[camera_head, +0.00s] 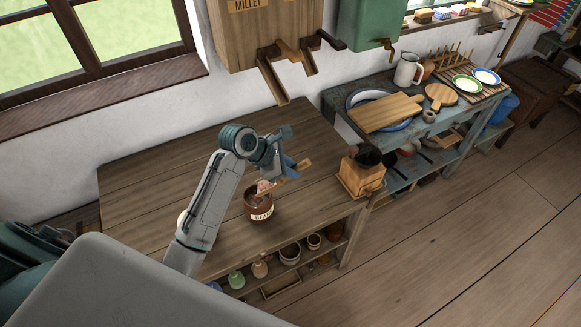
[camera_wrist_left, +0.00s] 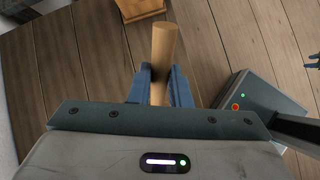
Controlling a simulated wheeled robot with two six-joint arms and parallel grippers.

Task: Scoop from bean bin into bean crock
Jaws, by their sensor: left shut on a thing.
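The bean crock (camera_head: 260,208), a brown pot with a label reading "BEANS", stands upright on the wooden table below my left gripper. My left gripper (camera_head: 284,172) is shut on the wooden handle of a scoop (camera_head: 292,174). The handle also shows between the blue fingers of my left gripper (camera_wrist_left: 160,88) in the left wrist view. The scoop's head is at the crock's mouth, tilted; I cannot tell whether it touches the rim or holds beans. A wooden bin labelled "MILLET" (camera_head: 250,40) hangs on the wall; no bean label is readable on it.
The wooden table (camera_head: 150,180) is clear to the left. A wooden grinder (camera_head: 362,175) stands at its right end. A green dispenser (camera_head: 365,35) hangs on the wall. A blue side table (camera_head: 420,140) holds boards, plates and a white jug. Small pots sit on the shelf below.

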